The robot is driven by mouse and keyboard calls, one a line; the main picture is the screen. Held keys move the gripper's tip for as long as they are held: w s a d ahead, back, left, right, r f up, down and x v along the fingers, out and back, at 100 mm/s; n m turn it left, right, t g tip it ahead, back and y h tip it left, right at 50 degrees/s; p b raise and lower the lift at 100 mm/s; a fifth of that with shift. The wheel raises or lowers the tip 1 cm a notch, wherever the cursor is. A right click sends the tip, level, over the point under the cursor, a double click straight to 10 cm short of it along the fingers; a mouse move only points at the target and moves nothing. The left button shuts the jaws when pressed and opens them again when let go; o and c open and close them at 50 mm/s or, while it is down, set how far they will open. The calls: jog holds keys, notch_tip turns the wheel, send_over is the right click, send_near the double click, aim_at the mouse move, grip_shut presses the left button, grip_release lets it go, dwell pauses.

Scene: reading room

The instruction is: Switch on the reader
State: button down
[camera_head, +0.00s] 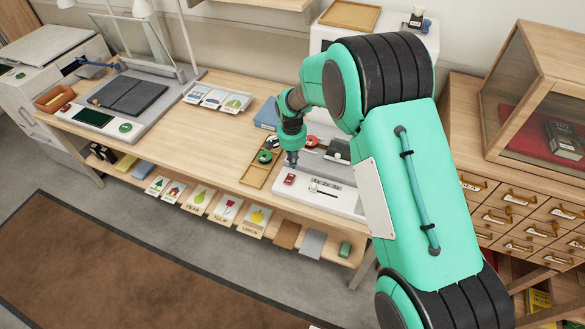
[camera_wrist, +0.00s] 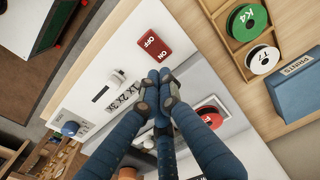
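The white reader base (camera_head: 335,203) stands at the right end of the wooden table, partly hidden behind my arm. A red rocker switch (camera_head: 290,179) marked ON and OFF is at its left front; it also shows in the wrist view (camera_wrist: 154,42). I cannot tell which side is pressed. My gripper (camera_head: 292,160) points down over the base, just behind the switch. In the wrist view its fingertips (camera_wrist: 159,76) are together, with nothing between them, close to the switch's ON end. I cannot tell whether they touch the base.
The base also bears a slider marked 1x 2x 3x (camera_wrist: 107,88), a blue knob (camera_wrist: 70,128) and a red reel (camera_wrist: 210,112). A wooden tray (camera_head: 255,174) with reels lies to its left, a blue box (camera_head: 266,116) behind. Another device (camera_head: 125,100) stands at the table's left.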

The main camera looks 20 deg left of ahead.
notch_tip(320, 180, up, 8)
jog(key=w, duration=0.1)
jog(key=shift+w+p, duration=0.15)
jog(key=shift+p, duration=0.3)
jog(key=shift+f, duration=0.1)
jog(key=shift+d, duration=0.1)
jog(key=s+d+r+t, duration=0.1)
jog(key=s+d+r, duration=0.2)
jog(key=d+r, duration=0.65)
jog(key=s+d+r, duration=0.3)
jog(key=d+r, duration=0.6)
jog(key=d, duration=0.1)
jog(key=s+d+r+t, duration=0.1)
jog(key=s+d+r, duration=0.2)
jog(key=d+r, duration=0.65)
jog(key=s+d+r+t, duration=0.1)
jog(key=s+d+r, duration=0.5)
jog(key=s+d, duration=0.55)
jog(key=s+d+t, duration=0.1)
jog(key=s+d, duration=0.3)
jog(key=s, duration=0.4)
jog(key=s+d+f, duration=0.1)
jog(key=s+d, duration=0.3)
jog(key=s, duration=0.4)
jog(key=shift+f+t, duration=0.3)
jog(key=shift+t, duration=0.1)
